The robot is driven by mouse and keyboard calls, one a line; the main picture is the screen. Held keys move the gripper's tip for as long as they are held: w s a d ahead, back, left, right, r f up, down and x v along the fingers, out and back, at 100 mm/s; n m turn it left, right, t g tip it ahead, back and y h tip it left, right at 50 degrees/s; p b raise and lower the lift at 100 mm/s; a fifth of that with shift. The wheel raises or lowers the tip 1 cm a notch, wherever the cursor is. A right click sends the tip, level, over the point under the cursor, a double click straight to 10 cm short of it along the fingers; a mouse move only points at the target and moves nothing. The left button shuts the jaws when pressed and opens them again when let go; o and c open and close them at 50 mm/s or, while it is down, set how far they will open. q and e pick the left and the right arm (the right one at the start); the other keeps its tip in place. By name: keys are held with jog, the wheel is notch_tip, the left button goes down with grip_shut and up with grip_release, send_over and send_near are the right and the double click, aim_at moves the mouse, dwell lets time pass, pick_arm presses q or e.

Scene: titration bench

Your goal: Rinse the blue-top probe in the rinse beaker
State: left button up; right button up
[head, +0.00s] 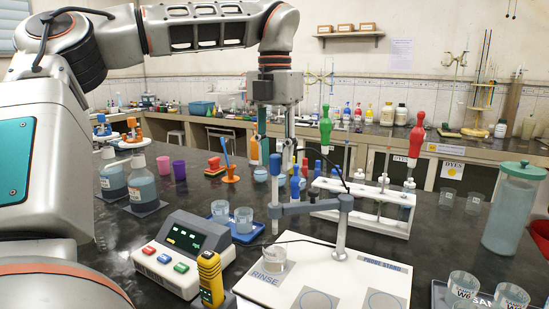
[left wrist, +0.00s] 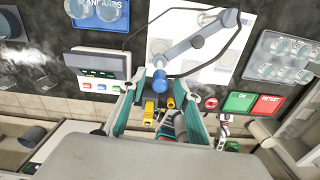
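The blue-top probe (head: 275,165) stands upright in the arm of the probe stand (head: 342,222), its blue cap uppermost. Its lower end points down toward the clear rinse beaker (head: 272,260) on the white stand base; I cannot tell whether the tip is inside the beaker. In the left wrist view the blue cap (left wrist: 160,78) shows between the two open fingers (left wrist: 158,90). My right gripper is not in view.
A meter with coloured buttons (head: 182,250) and a yellow handheld device (head: 210,278) stand left of the stand base. A blue tray with beakers (head: 243,220) is behind them. A white rack (head: 370,215) stands behind right. A thin cable runs from the probe area.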

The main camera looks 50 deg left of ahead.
pick_arm(q)
jog(key=shift+f, duration=0.1)
notch_tip(320, 180, up, 12)
dwell(0.8)
jog(key=shift+s, duration=0.1)
dwell(0.3)
